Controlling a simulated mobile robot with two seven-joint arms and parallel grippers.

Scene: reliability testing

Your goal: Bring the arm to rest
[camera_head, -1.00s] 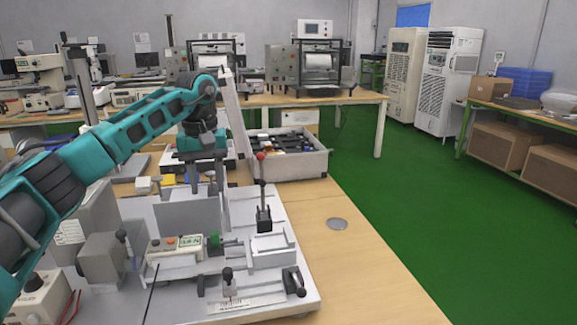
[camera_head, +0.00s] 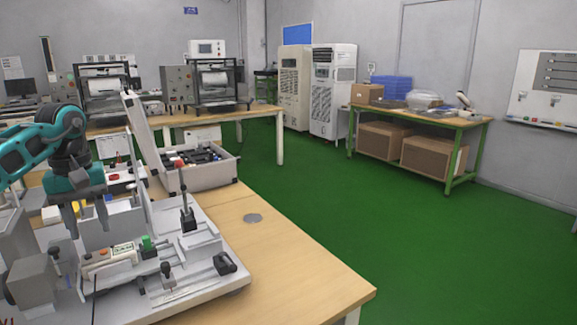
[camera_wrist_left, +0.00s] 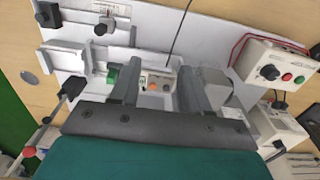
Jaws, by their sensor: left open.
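My left arm comes in from the left in the head view, teal and dark grey. My left gripper (camera_head: 88,222) points down over the test fixture (camera_head: 215,272), a light grey plate with clamps and blocks. In the left wrist view the left gripper (camera_wrist_left: 158,92) has its two fingers apart, with nothing between them. A small device with orange and white buttons (camera_wrist_left: 158,84) and a green knob lies on the fixture beyond the fingers. The same device shows in the head view (camera_head: 108,258), just below the fingertips. My right gripper is not in view.
An open grey case (camera_head: 205,178) with parts in it stands behind the fixture. A round metal disc (camera_head: 253,218) lies on the bare wooden table (camera_head: 290,265). A control box (camera_wrist_left: 275,68) stands beside the fixture. Green floor (camera_head: 400,235) is clear to the right.

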